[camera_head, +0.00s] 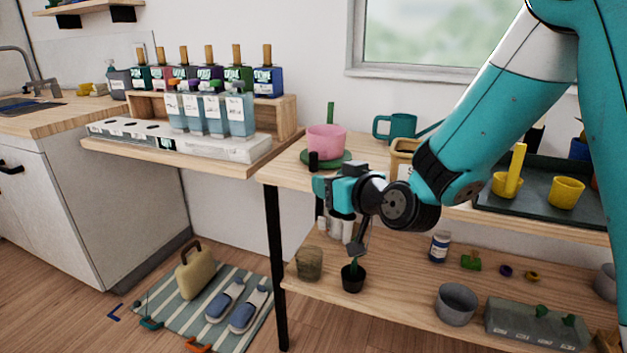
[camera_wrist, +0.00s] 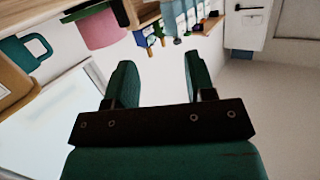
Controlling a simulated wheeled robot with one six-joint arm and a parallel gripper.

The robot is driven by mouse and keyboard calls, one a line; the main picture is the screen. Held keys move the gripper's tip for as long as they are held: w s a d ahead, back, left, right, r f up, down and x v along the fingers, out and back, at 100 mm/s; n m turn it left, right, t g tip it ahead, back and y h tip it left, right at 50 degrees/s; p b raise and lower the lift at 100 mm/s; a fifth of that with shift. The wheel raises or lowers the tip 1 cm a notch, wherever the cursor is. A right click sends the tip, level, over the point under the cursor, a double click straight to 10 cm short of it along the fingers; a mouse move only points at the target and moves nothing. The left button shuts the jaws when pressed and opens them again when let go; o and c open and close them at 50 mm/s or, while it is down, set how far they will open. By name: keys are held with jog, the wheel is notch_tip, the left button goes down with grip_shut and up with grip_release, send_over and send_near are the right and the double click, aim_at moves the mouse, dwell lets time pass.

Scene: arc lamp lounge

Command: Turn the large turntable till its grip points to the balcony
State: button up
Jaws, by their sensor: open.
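A green round turntable (camera_head: 340,158) lies on the wooden top of the shelf unit and carries a pink pot (camera_head: 326,139). A dark upright peg (camera_head: 314,160), apparently its grip, stands at the near left of the disc. The pink pot (camera_wrist: 100,30) and a dark upright piece (camera_wrist: 122,12) beside it also show at the top of the wrist view. My gripper (camera_head: 322,188) is just below and in front of the peg in the head view. In the wrist view my gripper (camera_wrist: 155,72) has its two green fingers apart with nothing between them. No balcony can be made out.
A dark tray (camera_head: 520,199) with yellow cups is at the right. A bottle rack (camera_head: 210,147) stands on the counter at the left. A lower shelf (camera_head: 400,278) holds pots. A striped mat (camera_head: 190,310) lies on the floor.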

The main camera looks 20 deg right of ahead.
jog(key=w+d+f+m+t+h+b, duration=0.1)
jog(key=w+d+f+t+h, duration=0.1)
jog(key=w+d+f+t, duration=0.15)
jog(key=p, duration=1.4)
send_near(316, 159)
jog(key=shift+g, duration=0.25)
jog(key=w, duration=0.1)
jog(key=w+r, duration=0.1)
jog(key=w, duration=0.1)
jog(key=w+a, duration=0.1)
jog(key=shift+w+r, duration=0.2)
jog(key=shift+w, duration=0.2)
jog(key=w, duration=0.4)
jog(key=w+a, duration=0.1)
jog(key=w, duration=0.1)
jog(key=shift+w+f, duration=0.15)
jog(key=shift+f, duration=0.25)
grip_shut()
